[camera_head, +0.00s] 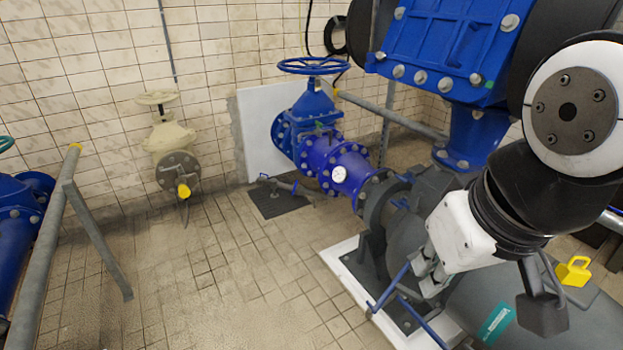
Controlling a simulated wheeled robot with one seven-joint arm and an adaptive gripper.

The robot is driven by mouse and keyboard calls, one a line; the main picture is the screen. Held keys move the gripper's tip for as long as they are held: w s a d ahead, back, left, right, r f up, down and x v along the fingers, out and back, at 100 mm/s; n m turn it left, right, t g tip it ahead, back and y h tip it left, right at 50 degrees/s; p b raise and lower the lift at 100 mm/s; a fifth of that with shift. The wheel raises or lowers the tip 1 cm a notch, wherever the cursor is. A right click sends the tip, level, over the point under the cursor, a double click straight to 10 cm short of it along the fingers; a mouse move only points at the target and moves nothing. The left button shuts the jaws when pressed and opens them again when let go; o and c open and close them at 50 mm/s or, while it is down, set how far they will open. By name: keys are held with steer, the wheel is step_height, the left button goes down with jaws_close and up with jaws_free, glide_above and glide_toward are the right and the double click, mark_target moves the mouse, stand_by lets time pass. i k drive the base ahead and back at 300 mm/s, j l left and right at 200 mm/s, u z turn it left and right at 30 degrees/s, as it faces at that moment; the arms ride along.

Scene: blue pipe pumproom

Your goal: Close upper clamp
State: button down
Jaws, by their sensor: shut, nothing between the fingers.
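Two slim blue lever-like bars show beside the big grey pump body, low right of centre. The upper bar (389,288) slants down to the left, and the lower bar (423,324) slants down to the right. I cannot tell for certain which one belongs to the upper clamp, or whether it is open or closed. My gripper (430,284) is shut and empty, close to the right of the upper bar. Whether it touches the bar or the pump behind cannot be told. My white and black wrist hides part of the pump.
The grey pump body (560,312) stands on a white-edged plinth (352,290). A blue valve with a handwheel (313,66) and a blue pipe stand behind. A yellow handle (573,271) is at right. A grey railing (95,235) stands left. The tiled floor (240,285) between is clear.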

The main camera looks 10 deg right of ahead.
mark_target(395, 286)
steer(key=i+j+z, duration=0.45)
steer(key=i+j, duration=0.7)
steer(key=i+z, duration=0.1)
steer(key=z, duration=0.8)
